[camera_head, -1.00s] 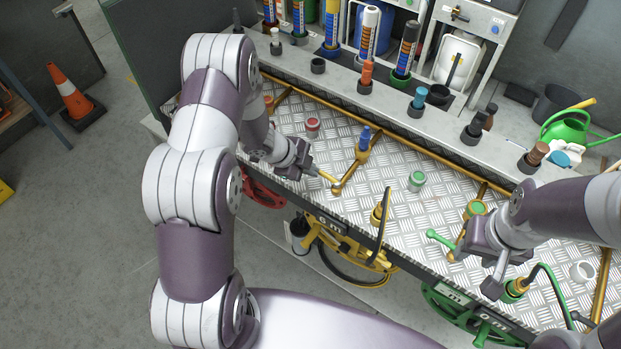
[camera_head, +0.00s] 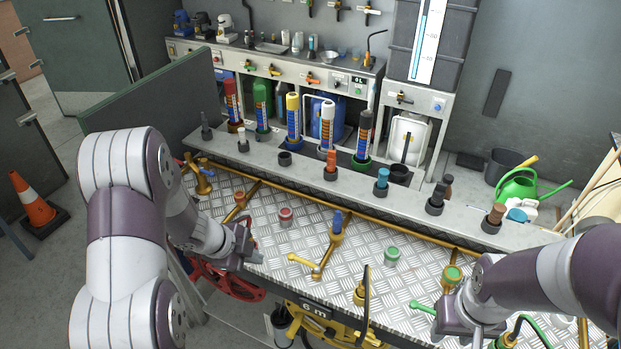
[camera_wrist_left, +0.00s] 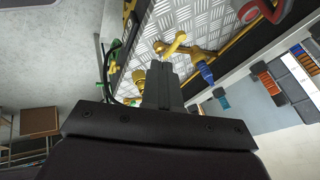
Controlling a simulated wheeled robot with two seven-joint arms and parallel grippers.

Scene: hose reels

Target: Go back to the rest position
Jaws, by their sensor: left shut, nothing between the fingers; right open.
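My left gripper (camera_head: 252,252) is shut and empty above the left part of the metal-plate bench top (camera_head: 360,245). It is left of the yellow lever (camera_head: 303,263) and apart from it. In the left wrist view its closed fingers (camera_wrist_left: 160,82) point toward the bench, with the yellow valve and a blue-topped fitting (camera_wrist_left: 206,72) beyond. My right gripper (camera_head: 478,338) is at the lower right, near the green lever (camera_head: 422,308). It is open; its fingertips are partly cut off by the picture's lower edge.
A ledge behind the bench holds several coloured plugs and upright tubes, such as a red one (camera_head: 232,102). A red reel (camera_head: 226,282) and a yellow reel (camera_head: 335,325) hang below the front edge. An orange cone (camera_head: 33,205) stands on the floor at left.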

